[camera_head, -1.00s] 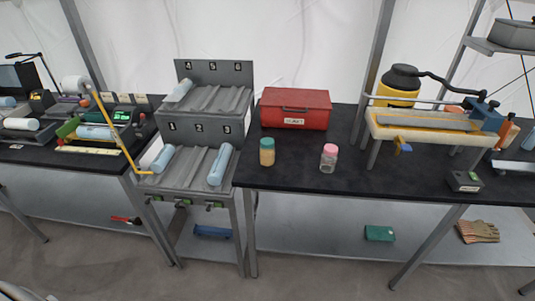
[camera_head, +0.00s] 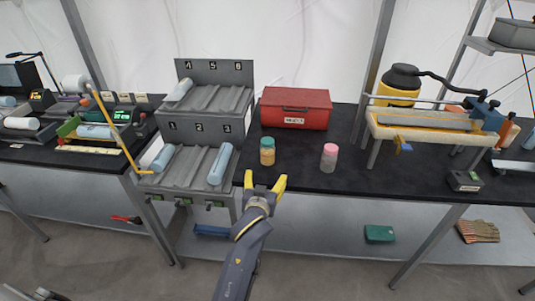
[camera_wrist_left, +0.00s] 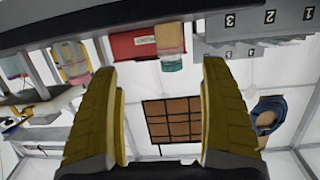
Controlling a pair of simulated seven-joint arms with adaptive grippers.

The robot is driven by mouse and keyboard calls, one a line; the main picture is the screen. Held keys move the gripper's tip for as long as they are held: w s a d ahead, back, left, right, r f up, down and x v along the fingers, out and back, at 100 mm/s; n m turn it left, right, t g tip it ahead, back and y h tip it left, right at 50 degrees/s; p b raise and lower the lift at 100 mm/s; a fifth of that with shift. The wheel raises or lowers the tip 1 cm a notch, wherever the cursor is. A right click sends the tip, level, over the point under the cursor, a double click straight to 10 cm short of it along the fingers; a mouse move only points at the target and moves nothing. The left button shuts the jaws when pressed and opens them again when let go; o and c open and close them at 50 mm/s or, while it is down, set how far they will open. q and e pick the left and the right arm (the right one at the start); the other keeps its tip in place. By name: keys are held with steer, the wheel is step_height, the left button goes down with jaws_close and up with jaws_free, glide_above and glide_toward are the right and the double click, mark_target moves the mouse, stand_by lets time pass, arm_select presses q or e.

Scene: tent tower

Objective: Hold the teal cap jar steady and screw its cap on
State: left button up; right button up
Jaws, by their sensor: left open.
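The teal cap jar (camera_head: 267,157) stands upright near the front edge of the black table, with tan contents and a teal top. In the left wrist view, which is upside down, the jar (camera_wrist_left: 170,38) shows between and beyond the fingertips, its teal cap (camera_wrist_left: 171,63) pointing down in the picture. I cannot tell how tightly the cap sits. My left gripper (camera_head: 264,183) has yellow fingers, open and empty, just in front of the jar and not touching it. It also shows in the left wrist view (camera_wrist_left: 160,68). My right gripper is not in view.
A pink-capped jar (camera_head: 329,158) stands to the right on the table. A red toolbox (camera_head: 296,109) is behind. A grey numbered rack (camera_head: 190,178) with pale blue rolls borders the left. A yellow-framed machine (camera_head: 430,128) stands at right. Table between the pink-capped jar and machine is clear.

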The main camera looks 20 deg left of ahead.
mark_target(267, 146)
arm_select(q)
steer(key=shift+n+t+y, duration=0.3)
steer(key=shift+n+t, duration=0.1)
steer(key=r, duration=0.3)
steer(key=a+r, duration=0.1)
steer(key=r, duration=0.1)
steer(key=shift+s+r, duration=0.1)
steer(key=shift+s, duration=0.3)
steer(key=x, duration=1.2)
steer(key=shift+w+a, duration=0.1)
steer(key=shift+x, duration=2.6)
steer(key=shift+c, duration=0.4)
jaws_close()
